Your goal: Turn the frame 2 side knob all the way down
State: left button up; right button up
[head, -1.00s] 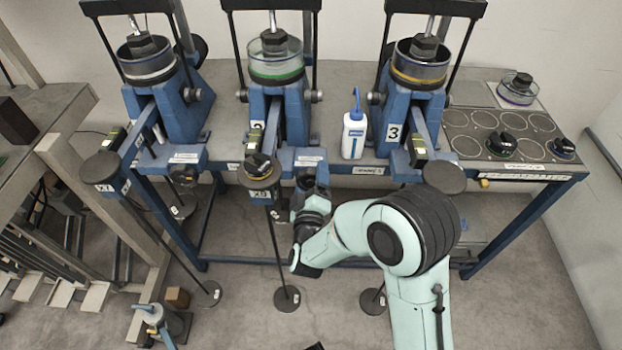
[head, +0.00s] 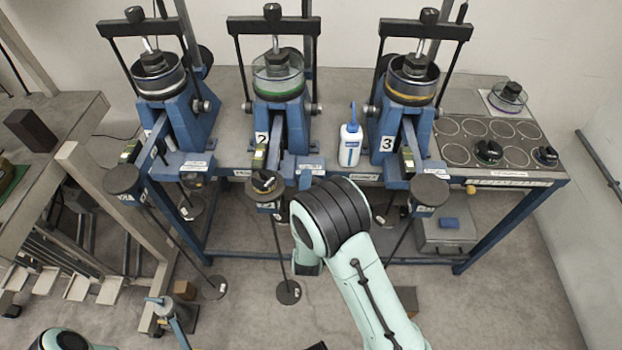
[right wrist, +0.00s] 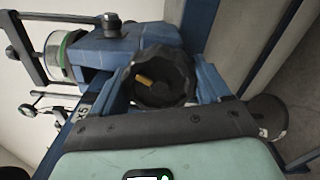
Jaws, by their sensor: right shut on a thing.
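Frame 2 (head: 297,130) is the blue lever frame with a green-ringed cup (head: 278,92), in the middle of the bench. Its side knob (right wrist: 165,70) is black and lobed with a yellow mark, and fills the middle of the right wrist view. My right gripper (right wrist: 165,88) is shut on this knob, with a finger on either side. In the head view my right arm covers most of the gripper and the knob. The yellow mark sits left of the knob's middle in the wrist view. My left gripper is not in view.
Frame 3 (head: 412,130) stands to the right, with a white bottle (head: 350,142) between it and frame 2. Another frame (head: 180,120) stands left. Hanging weight discs (head: 268,187) jut out from the bench front.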

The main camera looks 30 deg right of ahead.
jog(key=shift+w+a+r+n+p, duration=0.1)
jog(key=shift+w+r+n+p, duration=0.1)
jog(key=shift+n+p, duration=0.3)
jog(key=o, duration=1.3)
jog(key=shift+f, duration=0.15)
jog(key=shift+o, duration=0.5)
jog(key=shift+f+b, duration=0.1)
jog(key=shift+b, duration=0.2)
jog(key=shift+s, duration=0.1)
jog(key=v, duration=0.6)
